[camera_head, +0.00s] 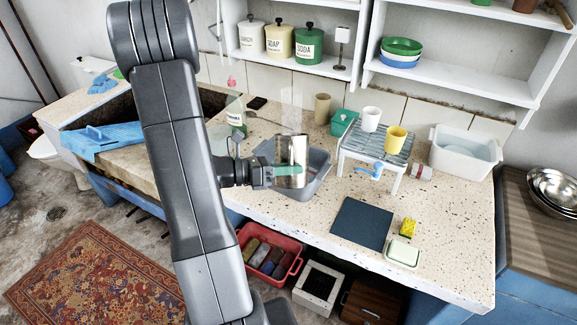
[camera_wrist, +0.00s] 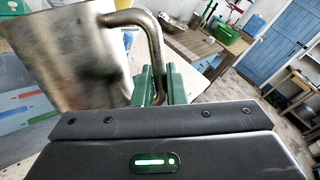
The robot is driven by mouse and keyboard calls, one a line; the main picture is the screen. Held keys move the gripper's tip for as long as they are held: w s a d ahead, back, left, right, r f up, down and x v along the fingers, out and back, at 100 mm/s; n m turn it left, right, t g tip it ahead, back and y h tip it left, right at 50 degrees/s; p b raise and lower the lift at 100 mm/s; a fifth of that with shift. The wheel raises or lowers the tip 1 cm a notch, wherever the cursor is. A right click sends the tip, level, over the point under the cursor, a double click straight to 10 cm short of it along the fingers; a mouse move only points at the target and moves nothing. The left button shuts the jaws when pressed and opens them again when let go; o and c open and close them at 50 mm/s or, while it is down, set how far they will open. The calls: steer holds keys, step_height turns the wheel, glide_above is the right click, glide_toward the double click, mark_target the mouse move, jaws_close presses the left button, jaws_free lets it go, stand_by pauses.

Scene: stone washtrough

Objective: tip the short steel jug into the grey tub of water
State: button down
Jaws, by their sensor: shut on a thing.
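The short steel jug (camera_head: 291,158) is a shiny metal cylinder, held above the grey tub (camera_head: 317,172) on the speckled counter. It looks close to upright in the head view. My gripper (camera_head: 274,171) is shut on the jug. In the wrist view the green fingers (camera_wrist: 159,84) close on the jug's curved handle (camera_wrist: 153,38), and the jug body (camera_wrist: 75,55) fills the upper left. The jug hides part of the tub, and I cannot tell the water inside it. The jug's inside is not visible.
A slatted rack (camera_head: 377,149) with a white cup (camera_head: 371,118) and a yellow cup (camera_head: 395,139) stands right of the tub. A green container (camera_head: 344,122), a beige tumbler (camera_head: 322,108) and a bottle (camera_head: 236,118) stand behind. A dark mat (camera_head: 362,223) lies at the front.

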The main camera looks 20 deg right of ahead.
mark_target(291, 151)
steer(key=shift+s+d+r, duration=0.15)
steer(key=shift+s+d, duration=0.15)
steer(key=shift+s, duration=0.05)
steer(key=w+r+n+p, duration=0.1)
steer(key=p, duration=0.2)
steer(key=shift+a, duration=0.15)
steer(key=shift+w+r+n+p, duration=0.15)
steer(key=shift+n+p, duration=0.15)
steer(key=shift+p, duration=0.35)
steer(key=shift+p, duration=0.5)
steer(key=shift+w+d+r+n+y+p, duration=0.25)
steer(key=shift+n+y+p, duration=0.2)
steer(key=shift+p, duration=0.4)
steer(key=shift+w+n+p, duration=0.3)
steer(key=shift+w+n, duration=0.1)
steer(key=shift+n, duration=0.15)
steer(key=shift+d, duration=0.1)
stand_by(0.6)
steer(key=shift+w+d+r+n+g+y, duration=0.1)
steer(key=shift+w+d+n+g+y, duration=0.1)
steer(key=shift+w+n, duration=0.2)
steer(key=shift+w+d+r+n+g+y, duration=0.1)
steer(key=shift+w+n+g+y, duration=0.1)
steer(key=shift+w+n, duration=0.2)
